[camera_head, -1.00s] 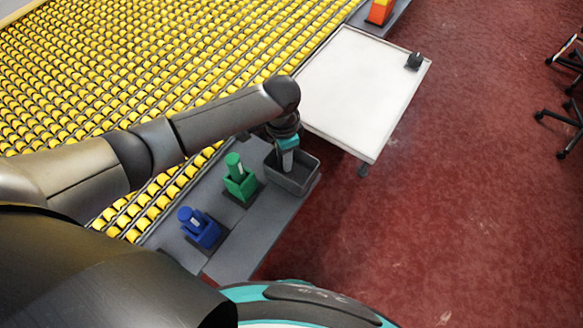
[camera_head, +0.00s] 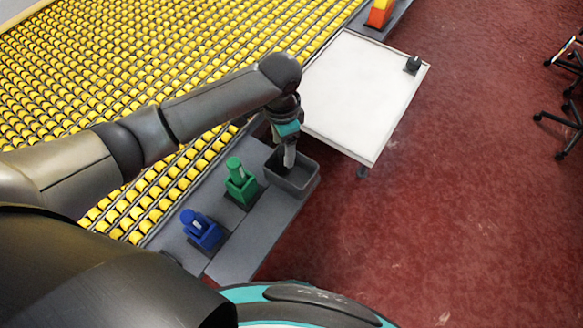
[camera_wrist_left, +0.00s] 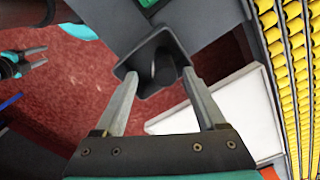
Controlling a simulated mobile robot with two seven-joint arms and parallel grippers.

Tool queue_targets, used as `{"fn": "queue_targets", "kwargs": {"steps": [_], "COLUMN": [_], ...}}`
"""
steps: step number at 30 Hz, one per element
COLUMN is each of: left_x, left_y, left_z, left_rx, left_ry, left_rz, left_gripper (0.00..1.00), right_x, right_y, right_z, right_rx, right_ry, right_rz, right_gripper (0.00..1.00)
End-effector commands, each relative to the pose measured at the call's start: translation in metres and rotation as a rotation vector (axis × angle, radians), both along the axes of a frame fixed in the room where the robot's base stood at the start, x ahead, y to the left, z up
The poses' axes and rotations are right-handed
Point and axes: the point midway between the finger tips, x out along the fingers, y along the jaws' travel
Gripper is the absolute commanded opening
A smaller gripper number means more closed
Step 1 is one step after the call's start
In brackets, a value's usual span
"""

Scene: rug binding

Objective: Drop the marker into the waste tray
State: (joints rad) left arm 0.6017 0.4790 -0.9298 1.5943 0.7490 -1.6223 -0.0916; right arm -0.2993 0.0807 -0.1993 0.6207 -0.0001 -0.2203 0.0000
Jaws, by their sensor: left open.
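The dark grey waste tray (camera_head: 306,184) stands at the end of the grey ledge, and its wall also shows in the left wrist view (camera_wrist_left: 128,68). My left gripper (camera_head: 289,165) points down over it. In the left wrist view its fingers (camera_wrist_left: 160,74) are apart with nothing held between them. A dark, round-ended object (camera_wrist_left: 164,66), which looks like the marker, lies inside the tray beyond the fingertips.
A green holder (camera_head: 243,188) with a green piece and a blue holder (camera_head: 205,236) with a blue piece stand on the grey ledge (camera_head: 247,236) beside the tray. A white table (camera_head: 360,90) is close behind.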

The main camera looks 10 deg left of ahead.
Motion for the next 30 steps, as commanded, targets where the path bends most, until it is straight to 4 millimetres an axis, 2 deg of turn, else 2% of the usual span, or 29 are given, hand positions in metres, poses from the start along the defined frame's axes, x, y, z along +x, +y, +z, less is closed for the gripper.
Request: {"fn": "queue_targets", "kwargs": {"steps": [1, 6, 12, 18, 30], "left_x": [0.001, 0.001, 0.000, 0.000, 0.000], "left_y": [0.000, 0.000, 0.000, 0.000, 0.000], "left_z": [0.017, 0.055, 0.082, 0.090, 0.090], "left_rx": [-0.001, -0.001, -0.001, -0.001, -0.001], "left_ry": [-0.005, -0.005, -0.002, 0.001, 0.001], "left_rz": [-0.001, -0.001, -0.001, 0.001, 0.000], "left_gripper": [0.73, 0.73, 0.73, 0.73, 0.73], "right_x": [0.000, 0.000, 0.000, -0.001, -0.001], "right_y": [0.000, 0.000, 0.000, 0.000, 0.001], "right_z": [0.005, 0.011, 0.014, 0.015, 0.015], "right_rx": [0.000, 0.000, 0.000, 0.001, 0.001], "right_ry": [0.000, 0.000, 0.000, 0.001, 0.001], "right_rz": [0.000, 0.000, 0.000, 0.001, 0.001], "right_gripper": [0.50, 0.50, 0.50, 0.50, 0.50]}}
